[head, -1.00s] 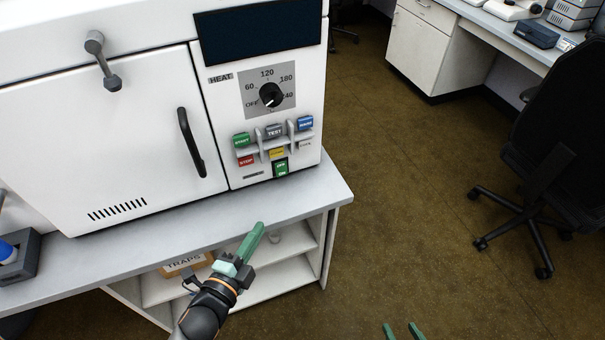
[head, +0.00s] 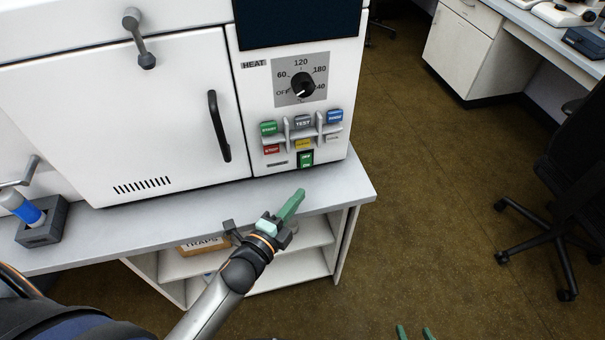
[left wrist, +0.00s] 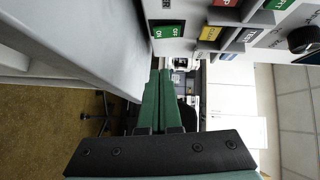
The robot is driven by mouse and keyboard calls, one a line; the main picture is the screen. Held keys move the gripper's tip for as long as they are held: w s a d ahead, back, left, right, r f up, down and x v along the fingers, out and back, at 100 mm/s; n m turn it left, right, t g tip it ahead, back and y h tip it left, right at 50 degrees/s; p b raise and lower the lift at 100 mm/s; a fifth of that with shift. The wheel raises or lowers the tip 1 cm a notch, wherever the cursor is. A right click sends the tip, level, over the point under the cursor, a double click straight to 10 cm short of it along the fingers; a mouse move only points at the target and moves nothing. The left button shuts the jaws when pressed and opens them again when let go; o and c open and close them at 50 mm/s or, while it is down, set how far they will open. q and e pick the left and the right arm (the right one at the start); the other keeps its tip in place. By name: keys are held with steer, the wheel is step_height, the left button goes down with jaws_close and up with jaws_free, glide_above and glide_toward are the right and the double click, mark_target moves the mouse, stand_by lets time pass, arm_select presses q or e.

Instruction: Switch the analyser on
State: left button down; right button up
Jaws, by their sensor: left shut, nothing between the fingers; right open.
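The analyser is a white cabinet (head: 125,115) with a closed door and a control panel on its right. A green rocker switch (head: 306,159) marked ON and OFF sits at the bottom of the panel. It also shows in the left wrist view (left wrist: 167,31), near the top. My left gripper (head: 299,193) is shut and empty. Its green fingertips are just in front of and below the switch, apart from it in the head view. In the left wrist view its fingers (left wrist: 160,76) point past the panel. My right gripper (head: 415,331) is open at the bottom edge, only its fingertips showing.
Above the switch are coloured buttons (head: 303,122) between grey guards and a heat knob (head: 303,84). The grey bench top (head: 345,185) has a narrow free strip before the cabinet. A holder with a blue-banded tube (head: 42,226) stands left. A black chair (head: 575,180) stands right.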

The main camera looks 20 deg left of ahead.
mark_target(302, 183)
arm_select(q)
steer(key=x, duration=0.5)
steer(key=shift+r, duration=0.1)
steer(key=shift+w+a+f, duration=0.15)
steer(key=shift+w+a, duration=0.4)
steer(key=shift+w, duration=0.25)
steer(key=shift+w+a+f, duration=0.15)
steer(key=shift+w+a, duration=0.45)
steer(key=shift+w, duration=0.15)
arm_select(e)
steer(key=shift+f, duration=0.1)
arm_select(q)
steer(key=shift+f+b, duration=0.15)
steer(key=shift+b, duration=0.2)
steer(key=shift+w+a+f+m+t+b, duration=0.2)
steer(key=shift+f+m+t+b, duration=0.1)
steer(key=shift+b, duration=0.65)
steer(key=shift+r, duration=0.3)
steer(key=shift+f, duration=0.1)
arm_select(e)
steer(key=shift+w+a+f, duration=0.35)
steer(key=shift+w+a, duration=0.1)
steer(key=shift+a, duration=0.2)
